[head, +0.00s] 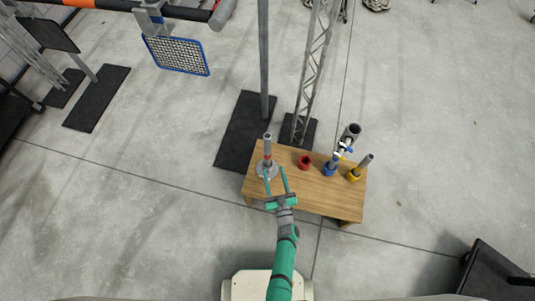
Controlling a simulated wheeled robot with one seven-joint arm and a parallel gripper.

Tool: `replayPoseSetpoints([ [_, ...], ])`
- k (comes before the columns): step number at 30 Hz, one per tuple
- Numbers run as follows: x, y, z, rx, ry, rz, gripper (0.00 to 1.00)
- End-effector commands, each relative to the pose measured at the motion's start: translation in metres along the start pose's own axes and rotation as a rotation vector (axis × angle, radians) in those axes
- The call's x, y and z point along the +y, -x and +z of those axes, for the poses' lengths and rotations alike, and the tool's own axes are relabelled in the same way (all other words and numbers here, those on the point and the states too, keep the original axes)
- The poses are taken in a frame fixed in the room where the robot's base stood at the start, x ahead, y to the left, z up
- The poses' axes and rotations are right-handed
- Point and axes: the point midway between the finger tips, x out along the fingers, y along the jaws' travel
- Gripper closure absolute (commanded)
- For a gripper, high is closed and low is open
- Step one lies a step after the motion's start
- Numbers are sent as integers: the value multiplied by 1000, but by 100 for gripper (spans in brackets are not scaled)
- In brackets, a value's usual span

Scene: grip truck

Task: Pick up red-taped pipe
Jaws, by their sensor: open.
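The red-taped pipe (267,146) stands upright at the left end of a small wooden table (315,198). It is a grey pipe with a red band, set in a round grey base. My gripper (276,174) is open. Its two green fingers point toward the pipe, and the left fingertip is close to the grey base. I cannot tell whether either finger touches it. The pipe's upper part is clear in view.
A red ring-shaped holder (304,162) stands right of the pipe. A blue holder (329,169) and a yellow holder (353,175) with pipes stand farther right. Behind the table are a grey pole (263,60) and a metal truss (312,70) on dark base plates. Open floor lies left of the table.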

Motion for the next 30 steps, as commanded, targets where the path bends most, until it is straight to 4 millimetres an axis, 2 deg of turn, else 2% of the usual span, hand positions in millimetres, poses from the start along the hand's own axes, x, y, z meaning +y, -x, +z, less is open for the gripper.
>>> replayPoseSetpoints([
  [12, -1, -51, 2, 2, -6, -5, 52],
  [20, -2, -66, 4, 2, -6, -5, 52],
  [30, -5, -106, 10, 2, -5, -4, 52],
])
